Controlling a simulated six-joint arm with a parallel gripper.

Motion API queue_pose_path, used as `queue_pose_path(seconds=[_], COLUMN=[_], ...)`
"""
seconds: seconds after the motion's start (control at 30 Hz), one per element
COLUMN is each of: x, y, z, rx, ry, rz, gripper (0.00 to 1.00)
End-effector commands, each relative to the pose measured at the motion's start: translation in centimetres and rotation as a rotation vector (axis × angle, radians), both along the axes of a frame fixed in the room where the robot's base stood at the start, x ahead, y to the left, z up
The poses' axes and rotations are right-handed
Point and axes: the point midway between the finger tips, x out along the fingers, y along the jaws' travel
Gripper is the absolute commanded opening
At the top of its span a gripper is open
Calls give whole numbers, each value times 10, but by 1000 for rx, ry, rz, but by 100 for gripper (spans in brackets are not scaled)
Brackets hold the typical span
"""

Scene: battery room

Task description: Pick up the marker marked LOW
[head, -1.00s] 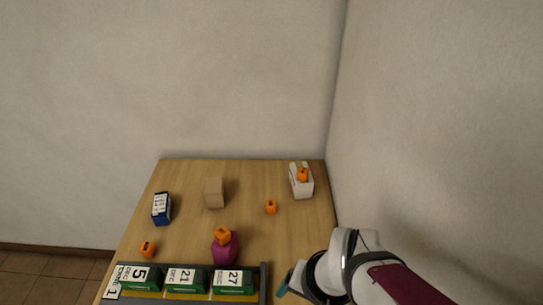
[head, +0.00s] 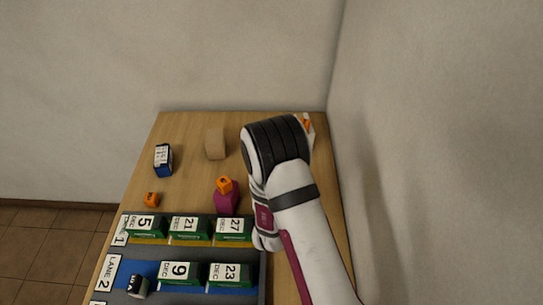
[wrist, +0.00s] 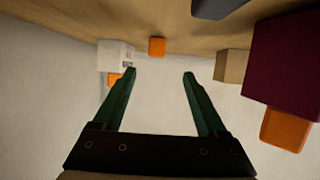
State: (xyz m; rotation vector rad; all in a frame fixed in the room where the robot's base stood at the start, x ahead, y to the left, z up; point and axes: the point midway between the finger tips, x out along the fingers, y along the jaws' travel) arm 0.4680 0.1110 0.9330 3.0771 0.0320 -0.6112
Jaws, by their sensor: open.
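Several small orange markers are in view, but I cannot read LOW on any. In the head view one orange marker (head: 151,199) sits on the table at the left. Another orange marker (head: 224,185) sits on a magenta block (head: 226,204). A third orange marker (head: 307,124) is on a white box, partly hidden by my arm. The wrist view shows one lone orange marker (wrist: 157,46) on the table, beyond and between my fingertips; my arm hides it in the head view. My gripper (wrist: 160,73) is open and empty, its green fingers apart from everything.
The white box (wrist: 112,55) and a tan block (wrist: 231,66) flank the lone marker. A blue box (head: 163,160) stands at left. A grey lane rack (head: 263,275) with several green dated boxes and a black-and-white item (head: 138,286) is in front. A wall rises at right.

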Motion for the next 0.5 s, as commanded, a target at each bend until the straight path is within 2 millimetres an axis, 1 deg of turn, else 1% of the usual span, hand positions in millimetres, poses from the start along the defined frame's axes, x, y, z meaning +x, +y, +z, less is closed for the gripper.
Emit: queue_pose_path(seconds=[0.03, 0.1, 0.27, 0.33, 0.5], x=[10, 21, 35, 44, 75], y=[-1, 0, 0, -2, -5], z=[-4, -8, -14, -17, -28], rx=[1, 0, 1, 1, 1], ry=[-2, -1, 0, -1, -1], rz=[-3, -2, -1, -2, 0], gripper=[75, 75, 75, 75, 75])
